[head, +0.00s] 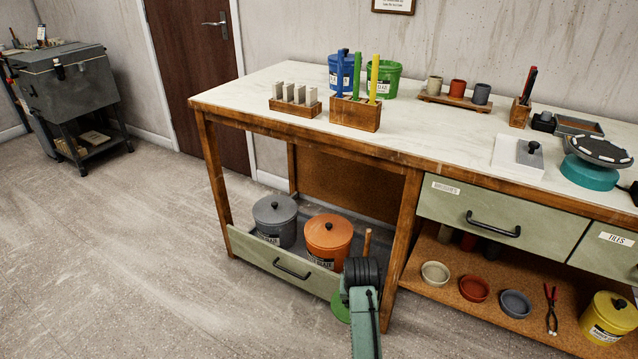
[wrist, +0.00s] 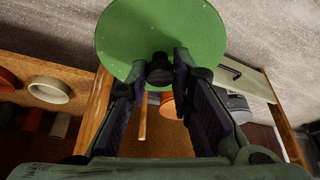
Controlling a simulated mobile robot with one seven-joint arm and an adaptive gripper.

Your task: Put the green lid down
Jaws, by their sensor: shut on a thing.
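My gripper (wrist: 160,70) is shut on the dark knob of the green lid (wrist: 160,28). The lid is a flat round green disc and shows broadly beyond the fingers in the wrist view. In the head view only a green sliver of the lid (head: 341,307) shows beside my arm, in front of the low open drawer (head: 311,280). My arm hides the rest of the lid and the fingers there. A green bucket (head: 387,80) stands without a lid at the back of the worktop (head: 242,95).
The low drawer holds a grey lidded pot (head: 275,222) and an orange lidded pot (head: 328,235). A blue bucket (head: 341,72), a wooden tool block (head: 354,114) and a rack (head: 295,106) crowd the worktop. Its left end is clear. Bowls sit on the lower shelf (head: 450,303).

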